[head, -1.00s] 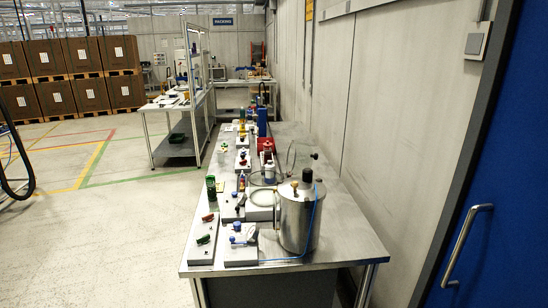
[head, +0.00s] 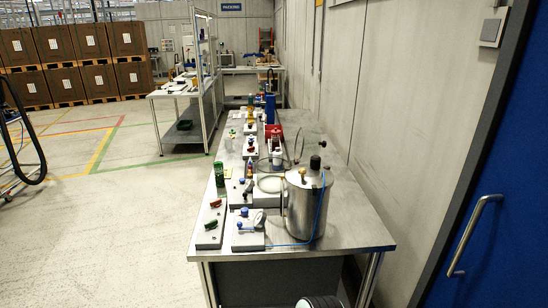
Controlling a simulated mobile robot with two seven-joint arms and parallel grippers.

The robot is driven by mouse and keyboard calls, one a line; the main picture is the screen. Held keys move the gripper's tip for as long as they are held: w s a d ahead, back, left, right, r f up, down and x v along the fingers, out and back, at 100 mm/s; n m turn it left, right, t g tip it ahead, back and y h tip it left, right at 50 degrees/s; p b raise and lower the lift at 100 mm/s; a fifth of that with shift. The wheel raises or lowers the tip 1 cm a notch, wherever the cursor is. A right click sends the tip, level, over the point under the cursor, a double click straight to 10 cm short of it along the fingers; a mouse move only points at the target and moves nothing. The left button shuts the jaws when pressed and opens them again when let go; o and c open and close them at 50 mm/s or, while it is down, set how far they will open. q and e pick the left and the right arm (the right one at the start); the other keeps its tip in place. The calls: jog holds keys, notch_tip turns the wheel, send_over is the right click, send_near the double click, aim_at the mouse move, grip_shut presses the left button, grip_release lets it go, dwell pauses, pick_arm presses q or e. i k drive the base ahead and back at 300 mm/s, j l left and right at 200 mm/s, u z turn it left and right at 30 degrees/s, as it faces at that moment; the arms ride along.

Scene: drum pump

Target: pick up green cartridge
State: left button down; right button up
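A green cartridge (head: 219,173) stands upright near the left edge of the metal workbench (head: 345,232). It is a small dark green cylinder, behind a grey block with red and green parts (head: 211,222). Neither of my grippers shows in the head view, and nothing is seen touching the cartridge.
A steel drum (head: 306,208) with a black cap and blue hose stands at the bench's front right. Small valve blocks, a red bin (head: 273,133) and bottles line the bench. A blue door (head: 500,200) is at right.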

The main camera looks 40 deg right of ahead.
aim_at(218, 170)
jog(key=i+j+u, duration=0.15)
jog(key=i+u, duration=0.2)
jog(key=i+j+u, duration=0.1)
jog(key=i+u, duration=0.6)
jog(key=i+z, duration=0.25)
jog(key=i, duration=0.2)
jog(key=i+j+z, duration=0.25)
jog(key=i, duration=0.2)
jog(key=i+j+z, duration=0.1)
jog(key=i+z, duration=0.15)
jog(key=i, duration=0.2)
jog(key=i+l+z, duration=0.15)
jog(key=i+z, duration=1)
jog(key=z, duration=0.15)
